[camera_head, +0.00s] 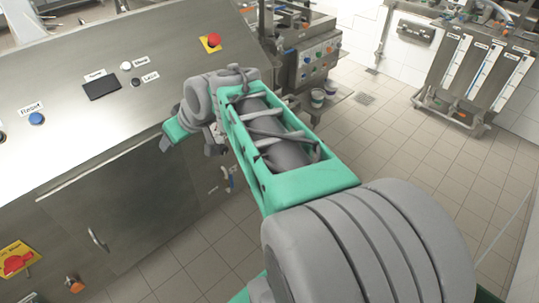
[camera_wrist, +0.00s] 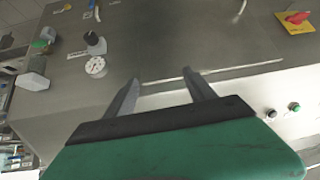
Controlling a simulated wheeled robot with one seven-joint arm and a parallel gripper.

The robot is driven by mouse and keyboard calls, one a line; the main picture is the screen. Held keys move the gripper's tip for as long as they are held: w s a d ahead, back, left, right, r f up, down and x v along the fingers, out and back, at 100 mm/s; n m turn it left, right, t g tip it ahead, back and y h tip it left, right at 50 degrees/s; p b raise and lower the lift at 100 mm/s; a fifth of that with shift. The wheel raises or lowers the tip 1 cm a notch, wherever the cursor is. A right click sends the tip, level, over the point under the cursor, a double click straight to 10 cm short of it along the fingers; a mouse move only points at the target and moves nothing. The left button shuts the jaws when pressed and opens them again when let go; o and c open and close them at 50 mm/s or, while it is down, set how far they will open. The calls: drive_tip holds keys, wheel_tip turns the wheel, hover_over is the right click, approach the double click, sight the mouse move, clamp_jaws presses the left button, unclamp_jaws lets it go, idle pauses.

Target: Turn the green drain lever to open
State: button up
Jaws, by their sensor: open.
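In the wrist view my gripper (camera_wrist: 157,85) is open, with its two grey fingers apart and nothing between them. Grey metal panel lies beyond the fingertips. A small green part (camera_wrist: 38,44) shows at the upper left of the wrist view; I cannot tell whether it is the drain lever. In the head view my gripper (camera_head: 172,141) hangs in front of the steel cabinet's front edge, and its fingers are mostly hidden. No green drain lever can be made out in the head view.
The steel cabinet (camera_head: 130,215) fills the left, with a door handle (camera_head: 97,239), a red-and-yellow switch (camera_head: 17,262) and an orange knob (camera_head: 74,284). An emergency stop (camera_head: 211,42) sits on its sloped panel. Tiled floor (camera_head: 430,150) is open to the right.

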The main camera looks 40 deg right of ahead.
drive_tip(key=w+d+f+t+b, duration=0.2)
drive_tip(key=w+d+f+b, duration=0.2)
drive_tip(key=d+f+b, duration=0.45)
drive_tip(key=w+d+f+t+b, duration=0.3)
drive_tip(key=w+d+f+b, duration=0.1)
drive_tip(key=d+f+b, duration=0.5)
drive_tip(key=s+d+f+t+b, duration=0.2)
drive_tip(key=d+f+b, duration=0.15)
drive_tip(key=d, duration=0.25)
drive_tip(key=s+d+f+m+t+b, duration=0.1)
drive_tip(key=s+d+f+b, duration=0.25)
drive_tip(key=d, duration=0.25)
drive_tip(key=s+d+f+t+b, duration=0.1)
drive_tip(key=d+f+t+b, duration=0.15)
drive_tip(key=d+b, duration=0.35)
drive_tip(key=w, duration=0.7)
drive_tip(key=shift+d+h, duration=0.3)
drive_tip(key=shift+w+g, duration=0.1)
drive_tip(key=shift+g, duration=0.15)
drive_tip(key=shift+c, duration=0.3)
drive_tip(key=c, duration=1.3)
drive_tip(key=shift+p, duration=0.35)
